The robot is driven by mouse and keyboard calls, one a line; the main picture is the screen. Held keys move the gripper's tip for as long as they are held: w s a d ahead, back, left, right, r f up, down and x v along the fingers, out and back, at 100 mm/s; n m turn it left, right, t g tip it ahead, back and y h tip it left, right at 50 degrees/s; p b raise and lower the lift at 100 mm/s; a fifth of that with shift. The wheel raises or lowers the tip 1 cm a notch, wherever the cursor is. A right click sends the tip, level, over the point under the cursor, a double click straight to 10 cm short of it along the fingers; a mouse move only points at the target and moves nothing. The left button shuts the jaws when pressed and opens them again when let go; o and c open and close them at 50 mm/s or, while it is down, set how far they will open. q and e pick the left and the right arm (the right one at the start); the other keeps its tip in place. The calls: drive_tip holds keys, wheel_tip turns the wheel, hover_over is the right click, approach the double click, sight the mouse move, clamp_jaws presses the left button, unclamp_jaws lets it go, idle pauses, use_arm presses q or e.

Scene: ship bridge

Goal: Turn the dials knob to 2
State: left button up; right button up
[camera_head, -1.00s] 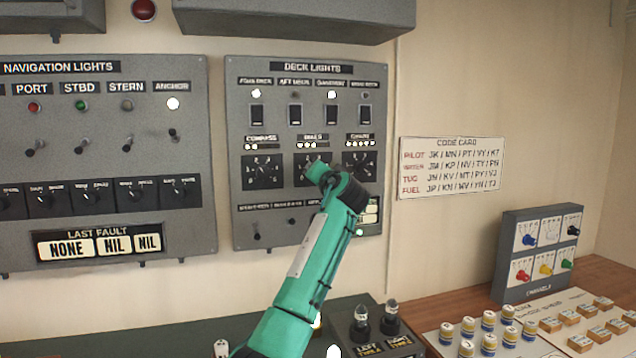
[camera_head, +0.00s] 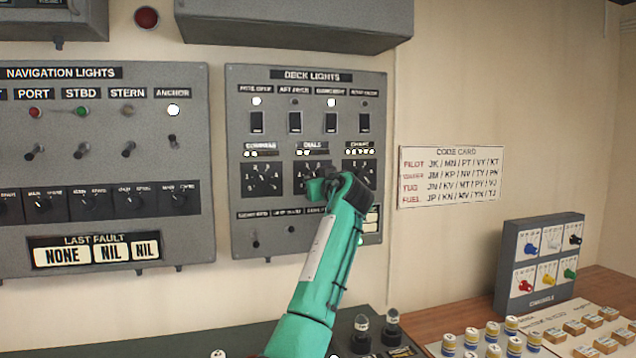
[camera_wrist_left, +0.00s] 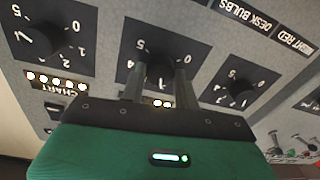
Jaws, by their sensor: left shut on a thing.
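The dials knob (camera_wrist_left: 160,66) is a dark knob on a black numbered plate (camera_head: 301,172), the middle of three on the deck lights panel (camera_head: 376,140). My left gripper (camera_wrist_left: 160,82) is shut on the knob, with one finger on each side of it in the left wrist view. In the head view the gripper (camera_head: 314,187) covers most of the knob, so its pointer cannot be read. Some of the small lamps (camera_head: 303,152) above the plate are lit. My right gripper is not in view.
The compass knob (camera_head: 263,179) is on the left and the chart knob (camera_head: 359,171) close on the right. Light switches (camera_head: 295,122) sit above. A small box of colored knobs (camera_head: 541,262) stands on the desk at right. The wall by the code card (camera_head: 450,177) is clear.

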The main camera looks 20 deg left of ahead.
use_arm(q)
drive_tip(key=shift+f+n, duration=0.25)
drive_tip(key=shift+n, duration=0.15)
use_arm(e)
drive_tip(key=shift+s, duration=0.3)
use_arm(q)
drive_tip(key=o, duration=1)
drive_tip(key=b+v, duration=0.3)
drive_tip(key=v, duration=1.1)
drive_tip(key=shift+w, duration=0.1)
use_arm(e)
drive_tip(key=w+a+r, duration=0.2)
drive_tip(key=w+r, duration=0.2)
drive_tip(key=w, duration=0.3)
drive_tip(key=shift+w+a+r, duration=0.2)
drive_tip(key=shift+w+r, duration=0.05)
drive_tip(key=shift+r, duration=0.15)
